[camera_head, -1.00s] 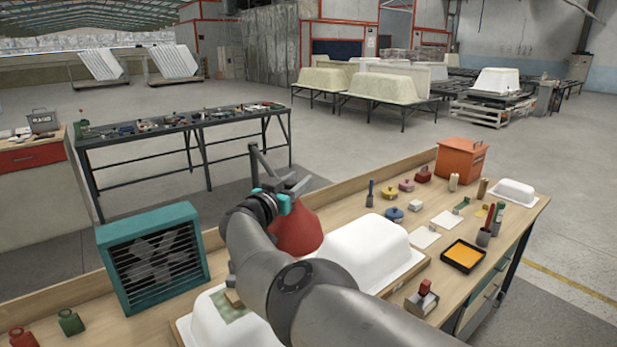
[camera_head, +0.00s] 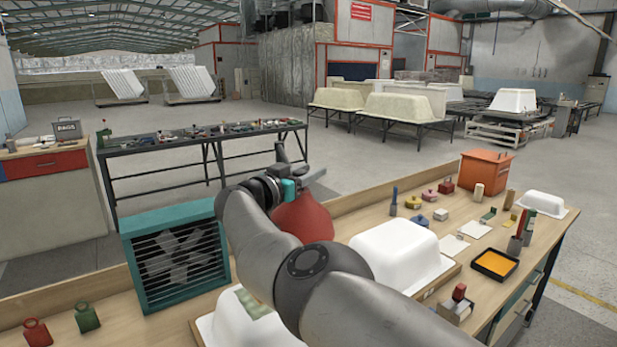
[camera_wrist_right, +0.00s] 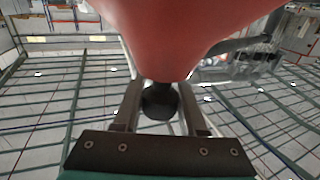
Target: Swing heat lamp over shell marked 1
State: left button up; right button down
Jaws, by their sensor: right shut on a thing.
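The heat lamp has a red cone-shaped shade (camera_head: 303,222), raised above the back of the bench. My right gripper (camera_head: 312,176) is at the top of the shade, shut on the lamp's dark knob (camera_wrist_right: 160,101); the red shade (camera_wrist_right: 185,30) fills the top of the right wrist view. A white shell (camera_head: 400,250) stands right of the lamp. Another white shell (camera_head: 222,325) with a greenish patch (camera_head: 254,303) stands at front left, partly hidden by my right arm. I cannot read a number on either shell. My left gripper is out of view.
A teal fan heater (camera_head: 175,258) stands on the bench left of my arm. Red (camera_head: 36,332) and green (camera_head: 87,317) weights sit at front left. An orange box (camera_head: 486,176), small tools and an orange-filled tray (camera_head: 494,264) occupy the right side.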

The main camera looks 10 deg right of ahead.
jog(key=shift+d+r, duration=0.1)
jog(key=shift+r, duration=0.15)
jog(key=c, duration=0.9)
grip_release()
jog(key=o, duration=0.4)
jog(key=shift+f, duration=0.2)
jog(key=shift+o, duration=0.2)
